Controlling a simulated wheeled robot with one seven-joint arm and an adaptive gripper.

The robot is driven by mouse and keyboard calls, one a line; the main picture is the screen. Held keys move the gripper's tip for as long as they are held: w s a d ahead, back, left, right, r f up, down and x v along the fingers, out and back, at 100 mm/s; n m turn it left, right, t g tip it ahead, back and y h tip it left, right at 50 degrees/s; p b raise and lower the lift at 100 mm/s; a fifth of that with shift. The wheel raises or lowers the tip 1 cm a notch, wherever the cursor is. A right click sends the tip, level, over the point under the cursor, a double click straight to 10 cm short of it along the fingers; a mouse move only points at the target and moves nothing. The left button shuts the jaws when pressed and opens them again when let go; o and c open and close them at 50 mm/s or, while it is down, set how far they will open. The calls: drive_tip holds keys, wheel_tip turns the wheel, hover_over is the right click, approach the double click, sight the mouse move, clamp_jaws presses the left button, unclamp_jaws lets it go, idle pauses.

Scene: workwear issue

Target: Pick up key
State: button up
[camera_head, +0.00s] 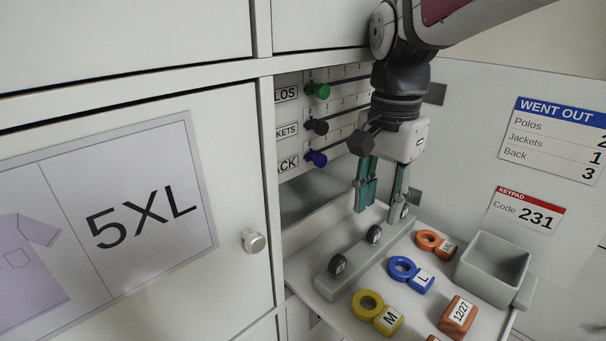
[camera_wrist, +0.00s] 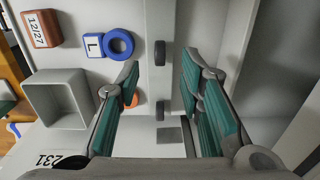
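Several ring-shaped keys with labelled tags lie on the pull-out tray (camera_head: 333,291). The orange key (camera_head: 428,240) is at the back, its tag text too small to read surely. The blue key (camera_head: 402,268) is marked L and the yellow key (camera_head: 368,304) is marked M. My gripper (camera_head: 381,206) is open and empty, pointing down above the back of the tray, left of the orange key. In the wrist view, the blue key (camera_wrist: 119,44) lies left of the fingers. The orange key (camera_wrist: 132,99) is mostly hidden behind one finger.
A grey open bin (camera_head: 492,265) stands at the tray's right. An orange block marked 12/27 (camera_head: 458,317) lies in front of it. Behind are green (camera_head: 319,90), black and blue (camera_head: 316,158) sliders. A 5XL door (camera_head: 130,215) is at left.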

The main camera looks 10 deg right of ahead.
sight(375, 227)
wheel_tip(375, 227, down, 6)
drive_tip(key=shift+r, duration=0.1)
drive_tip(key=shift+c, duration=0.5)
clamp_jaws()
